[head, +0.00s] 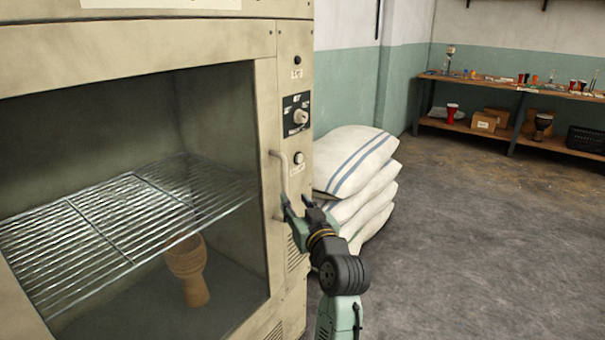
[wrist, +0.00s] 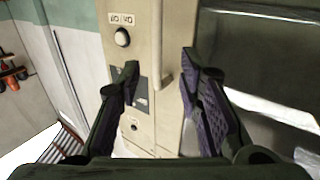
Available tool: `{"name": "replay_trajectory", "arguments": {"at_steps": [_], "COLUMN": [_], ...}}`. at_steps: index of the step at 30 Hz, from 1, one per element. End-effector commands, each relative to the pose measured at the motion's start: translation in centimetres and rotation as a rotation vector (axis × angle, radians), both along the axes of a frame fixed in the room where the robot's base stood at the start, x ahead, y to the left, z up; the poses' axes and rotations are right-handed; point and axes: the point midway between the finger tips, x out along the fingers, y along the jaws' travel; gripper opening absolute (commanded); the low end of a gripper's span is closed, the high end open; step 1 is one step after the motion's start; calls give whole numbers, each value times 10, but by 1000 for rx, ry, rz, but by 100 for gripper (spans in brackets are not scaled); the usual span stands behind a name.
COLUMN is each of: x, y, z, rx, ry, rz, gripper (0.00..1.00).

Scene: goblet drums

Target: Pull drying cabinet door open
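The drying cabinet (head: 130,48) is a large cream unit filling the left of the head view. Its glass-fronted door (head: 262,130) looks shut. A vertical bar handle (head: 281,182) stands on the door's right edge. My gripper (head: 294,202) is at the lower part of this handle. In the wrist view my gripper (wrist: 160,70) is open, its two dark fingers spread apart. The handle (wrist: 160,60) shows between the fingers, nearer the right one. I cannot tell whether either finger touches it.
A wire rack (head: 120,215) and a goblet drum (head: 188,268) are inside the cabinet. A control panel (head: 297,114) is right of the door. Stacked white sacks (head: 352,165) stand close beside the cabinet. Floor (head: 470,240) is clear to the right, up to a wooden bench (head: 490,86).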

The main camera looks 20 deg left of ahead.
Motion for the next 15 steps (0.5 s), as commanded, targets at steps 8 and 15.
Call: {"name": "replay_trajectory", "arguments": {"at_steps": [8, 15], "x": [21, 59], "y": [14, 41], "z": [-1, 0], "rx": [-2, -2], "ry": [10, 10], "rz": [2, 1], "gripper": [33, 33]}}
